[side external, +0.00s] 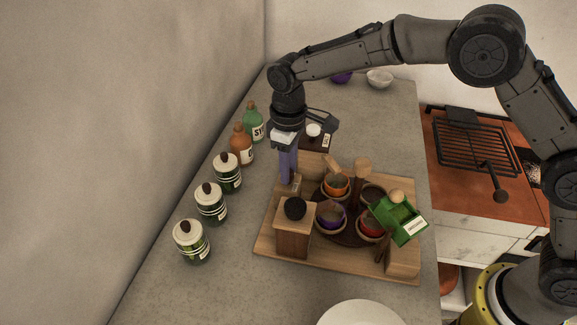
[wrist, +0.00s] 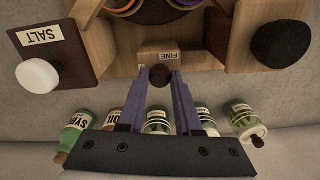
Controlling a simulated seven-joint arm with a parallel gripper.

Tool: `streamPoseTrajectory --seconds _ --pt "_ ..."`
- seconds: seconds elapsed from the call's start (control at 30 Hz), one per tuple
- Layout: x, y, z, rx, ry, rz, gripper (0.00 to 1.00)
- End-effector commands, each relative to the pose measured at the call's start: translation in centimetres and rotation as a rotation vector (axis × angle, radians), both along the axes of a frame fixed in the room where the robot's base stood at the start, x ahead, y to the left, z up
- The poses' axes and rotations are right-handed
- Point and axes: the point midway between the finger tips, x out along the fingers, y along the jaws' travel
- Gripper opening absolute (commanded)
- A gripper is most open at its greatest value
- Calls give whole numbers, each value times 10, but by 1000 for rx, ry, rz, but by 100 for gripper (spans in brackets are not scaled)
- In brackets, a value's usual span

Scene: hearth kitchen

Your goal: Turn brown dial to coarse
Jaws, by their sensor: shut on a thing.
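The brown dial (wrist: 160,77) is a small dark round knob in the lower middle of the wrist view. It sits beside a wooden block with a FINE label (wrist: 180,57), which reads upside down there. My gripper (wrist: 160,84) has its two purple-blue fingers closed on the dial from both sides. In the side view my gripper (side external: 289,182) points down at the back left of the wooden tray (side external: 335,262). The dial is hidden or too small to tell there. No coarse label is readable, and I cannot tell the dial's setting.
A wooden box with a black knob (side external: 295,208) stands close in front of my gripper. A dark SALT box with a white knob (side external: 313,130) stands behind. Bottles and jars (side external: 211,204) line the left.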

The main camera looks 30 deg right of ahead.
Motion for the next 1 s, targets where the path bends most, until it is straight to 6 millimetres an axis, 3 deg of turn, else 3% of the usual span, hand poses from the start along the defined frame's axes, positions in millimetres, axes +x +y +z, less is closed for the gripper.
streamPoseTrajectory --seconds 0.17,0.2,0.33,0.73,1.0 --pt "1 0 2 1 -5 2 0" --pt "1 0 2 1 -5 2 38" --pt "1 0 2 1 -4 1 62" --pt "1 0 6 1 -4 0 63" --pt "1 1 54 2 -7 0 63"
